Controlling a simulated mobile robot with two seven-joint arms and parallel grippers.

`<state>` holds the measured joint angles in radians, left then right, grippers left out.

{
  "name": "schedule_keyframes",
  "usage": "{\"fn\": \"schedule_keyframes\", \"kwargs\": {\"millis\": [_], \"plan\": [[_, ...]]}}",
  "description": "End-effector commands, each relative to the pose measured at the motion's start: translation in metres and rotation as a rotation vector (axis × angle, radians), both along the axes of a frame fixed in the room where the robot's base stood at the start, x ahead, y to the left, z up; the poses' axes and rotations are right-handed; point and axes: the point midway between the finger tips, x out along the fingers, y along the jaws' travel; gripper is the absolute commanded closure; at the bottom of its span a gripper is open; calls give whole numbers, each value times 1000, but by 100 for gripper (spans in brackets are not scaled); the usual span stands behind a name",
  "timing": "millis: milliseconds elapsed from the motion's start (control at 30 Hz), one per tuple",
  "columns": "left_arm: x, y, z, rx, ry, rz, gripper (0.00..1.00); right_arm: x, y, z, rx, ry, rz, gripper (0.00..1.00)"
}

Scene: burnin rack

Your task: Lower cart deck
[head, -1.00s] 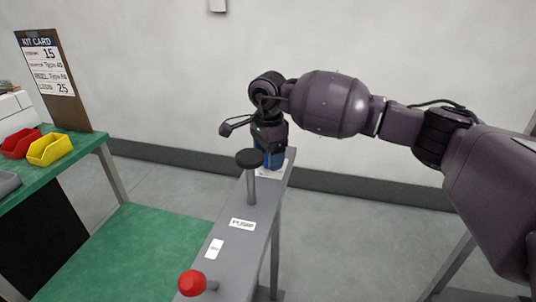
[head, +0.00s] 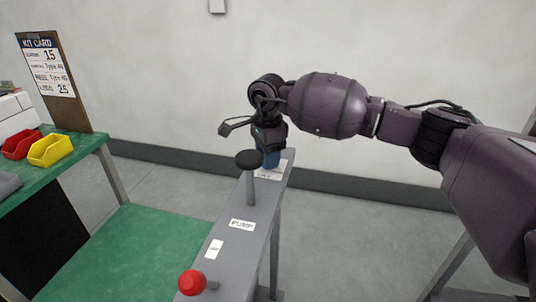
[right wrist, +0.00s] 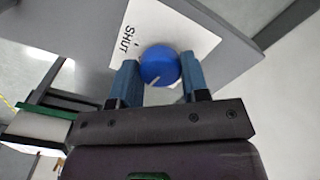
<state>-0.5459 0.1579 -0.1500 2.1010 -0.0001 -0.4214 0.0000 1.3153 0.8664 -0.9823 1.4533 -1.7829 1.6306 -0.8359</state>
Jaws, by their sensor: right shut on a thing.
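My right gripper (head: 272,158) points down at the far end of a grey panel (head: 232,256). In the right wrist view its blue fingers stand on either side of a round blue knob (right wrist: 160,66) with a pale pointer line, and it is shut on the knob. The knob sits by a white label (right wrist: 150,32) reading SHUT. A green deck (head: 135,250) lies low, left of the panel. My left gripper is not in view.
A black-topped plunger (head: 249,160) labelled PUMP and a red ball-ended lever (head: 192,282) stand on the panel. A green bench (head: 60,170) with red and yellow bins and a kit card (head: 48,70) is at left. The wall is behind.

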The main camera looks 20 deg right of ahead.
Motion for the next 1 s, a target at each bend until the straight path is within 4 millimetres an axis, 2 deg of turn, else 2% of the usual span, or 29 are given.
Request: {"fn": "schedule_keyframes", "kwargs": {"millis": [233, 1000], "plan": [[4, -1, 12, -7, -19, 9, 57, 0, 0, 5, 1, -4, -182, 82], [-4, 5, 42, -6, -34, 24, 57, 0, 0, 5, 1, -3, -913, 82]]}}
